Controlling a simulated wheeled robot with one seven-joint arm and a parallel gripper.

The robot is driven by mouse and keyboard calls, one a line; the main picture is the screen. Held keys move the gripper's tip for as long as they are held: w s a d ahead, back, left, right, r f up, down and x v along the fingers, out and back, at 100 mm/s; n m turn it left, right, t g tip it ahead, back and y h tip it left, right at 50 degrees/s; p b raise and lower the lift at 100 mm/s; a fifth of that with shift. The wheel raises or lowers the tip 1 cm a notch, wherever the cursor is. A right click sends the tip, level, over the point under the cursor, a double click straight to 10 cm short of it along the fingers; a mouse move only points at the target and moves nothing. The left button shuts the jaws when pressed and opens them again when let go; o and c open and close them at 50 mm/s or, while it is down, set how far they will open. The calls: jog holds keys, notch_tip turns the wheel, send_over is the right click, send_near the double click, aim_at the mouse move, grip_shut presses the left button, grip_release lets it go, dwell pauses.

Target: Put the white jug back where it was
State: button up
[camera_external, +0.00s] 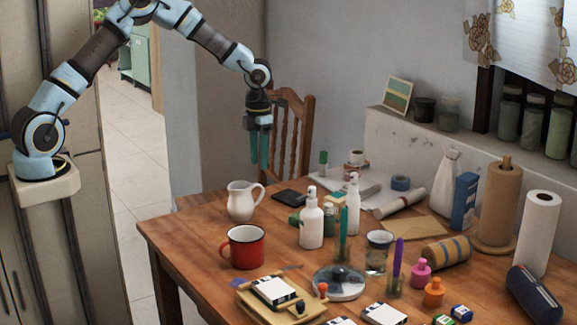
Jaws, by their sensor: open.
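The white jug (241,202) stands upright near the back left edge of the wooden table (187,237). Its handle points right. My gripper (260,165) is above and a little to the right of the jug, fingers pointing down, in front of the wooden chair. It is open and empty, clear of the jug. The gap between the fingers is hard to see from this side.
A red mug (245,248) stands in front of the jug. A dark flat object (289,196) lies right of it, with white bottles (311,224) further right. A wooden chair (297,125) is behind the table. The left table edge is fairly clear.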

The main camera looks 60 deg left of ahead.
jog(key=shift+r, duration=0.3)
jog(key=shift+s+r+n, duration=0.15)
jog(key=shift+s+n, duration=0.2)
jog(key=shift+n, duration=0.05)
jog(key=s+a+r+n, duration=0.2)
jog(key=s+a+n, duration=0.2)
jog(key=s+n, duration=0.8)
jog(key=s+a+r+n+t, duration=0.1)
jog(key=s+a+r+n, duration=0.1)
jog(key=s+n, duration=1.1)
jog(key=a+n, duration=0.1)
jog(key=n, duration=0.8)
jog(key=shift+s+a+t, duration=0.3)
jog(key=shift+a, duration=0.05)
